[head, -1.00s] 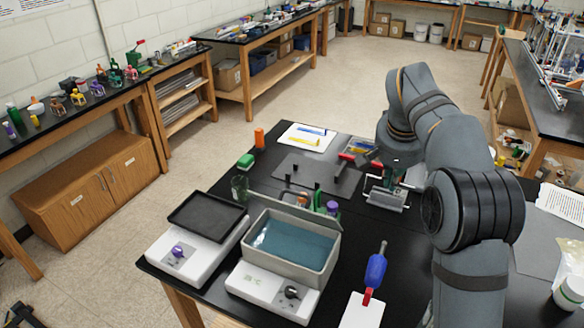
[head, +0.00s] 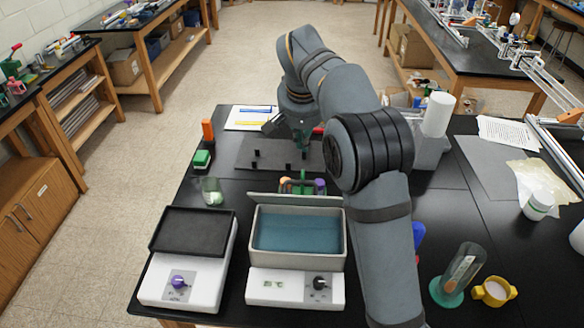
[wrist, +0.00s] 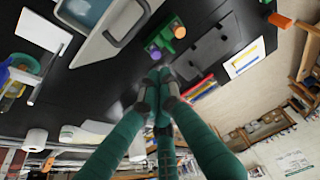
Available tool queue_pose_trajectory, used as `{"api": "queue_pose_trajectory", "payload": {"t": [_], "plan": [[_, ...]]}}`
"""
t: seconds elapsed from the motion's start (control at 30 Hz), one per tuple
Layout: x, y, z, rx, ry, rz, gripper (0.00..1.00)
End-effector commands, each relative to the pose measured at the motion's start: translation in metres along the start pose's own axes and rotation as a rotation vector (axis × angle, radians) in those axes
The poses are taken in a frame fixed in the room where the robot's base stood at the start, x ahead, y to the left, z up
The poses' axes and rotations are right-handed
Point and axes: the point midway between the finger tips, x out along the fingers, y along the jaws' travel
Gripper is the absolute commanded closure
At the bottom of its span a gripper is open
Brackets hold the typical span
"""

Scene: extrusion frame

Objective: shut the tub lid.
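The tub (head: 254,262) is a beige-grey open box with a blue-teal interior, set on a white base with a black dial near the bench's front edge. Its lid (head: 295,200) stands raised along the tub's back rim. The wrist view shows the tub (wrist: 104,18) at upper left, with the lid (wrist: 125,25) along its edge. My gripper (head: 303,148) is behind the tub, above the dark mat, partly hidden by my arm. In the wrist view its dark fingertips (wrist: 160,83) are together, with nothing visible between them. They look apart from the lid.
Small green and purple-topped items (head: 318,186) stand just behind the lid. A white device with a dark plate (head: 192,232) is left of the tub. A glass beaker (head: 212,191) stands behind that. My arm crosses the bench right of the tub; a yellow mug (head: 494,291) is further right.

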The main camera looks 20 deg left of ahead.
Motion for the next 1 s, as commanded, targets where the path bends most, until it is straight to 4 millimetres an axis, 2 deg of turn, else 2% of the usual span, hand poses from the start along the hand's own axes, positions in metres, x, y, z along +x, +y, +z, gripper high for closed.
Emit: {"api": "queue_pose_trajectory", "payload": {"t": [0.4,0.7,1.0], "plan": [[0.086,-0.002,0.002,-0.004,-0.007,0.000,1.00],[0.072,-0.003,0.031,-0.005,-0.002,-0.002,1.00],[0.071,-0.003,0.039,-0.003,-0.001,-0.002,1.00]]}}
